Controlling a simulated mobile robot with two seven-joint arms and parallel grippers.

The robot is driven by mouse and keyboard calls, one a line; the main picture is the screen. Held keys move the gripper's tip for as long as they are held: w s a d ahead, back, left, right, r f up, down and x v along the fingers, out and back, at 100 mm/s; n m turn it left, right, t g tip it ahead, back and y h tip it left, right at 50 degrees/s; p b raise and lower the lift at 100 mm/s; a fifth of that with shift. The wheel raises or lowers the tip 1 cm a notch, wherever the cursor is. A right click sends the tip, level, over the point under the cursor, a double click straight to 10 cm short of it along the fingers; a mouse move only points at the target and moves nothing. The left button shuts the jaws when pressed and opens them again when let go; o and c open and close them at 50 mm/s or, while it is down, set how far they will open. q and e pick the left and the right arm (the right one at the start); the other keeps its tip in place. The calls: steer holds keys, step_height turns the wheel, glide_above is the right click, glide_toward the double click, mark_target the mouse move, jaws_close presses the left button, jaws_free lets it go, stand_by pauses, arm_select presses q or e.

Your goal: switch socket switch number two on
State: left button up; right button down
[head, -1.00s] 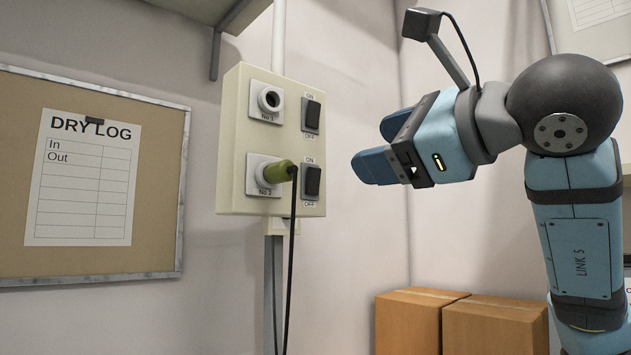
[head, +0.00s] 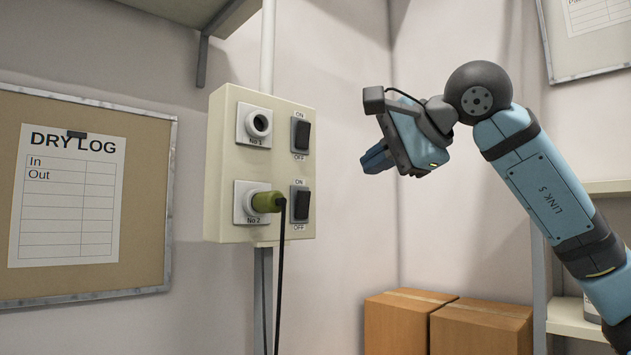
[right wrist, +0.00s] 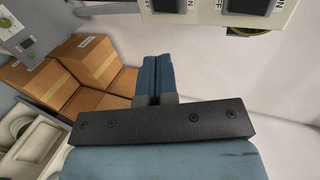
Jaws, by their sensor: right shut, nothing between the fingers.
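The cream socket box (head: 262,165) is mounted on the wall in the head view. Its lower black rocker, switch number two (head: 300,204), sits between ON above and OFF below, right of socket No 2. I cannot tell which way it is tipped. A green plug (head: 266,202) is in socket No 2. My right gripper (head: 376,159) is shut and empty, right of the box and apart from it, pointing left. In the right wrist view, its closed fingers (right wrist: 159,75) point toward the box, whose cut-off edge (right wrist: 205,14) shows at the top. My left gripper is out of view.
Switch number one (head: 300,134) is above switch two, beside the empty socket No 1 (head: 258,124). A black cable (head: 281,280) hangs from the plug. Cardboard boxes (head: 400,325) stand below my right arm. A shelf (head: 575,318) is at the right.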

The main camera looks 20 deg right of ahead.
steer(key=p, duration=0.2)
glide_toward(305, 196)
step_height(305, 196, down, 3)
steer(key=w, duration=0.3)
steer(key=w+a, duration=0.1)
steer(key=w+a+p, duration=0.1)
steer(key=shift+w+r, duration=0.2)
steer(key=shift+r, duration=0.05)
steer(key=shift+w+a, duration=0.1)
steer(key=shift+w, duration=0.25)
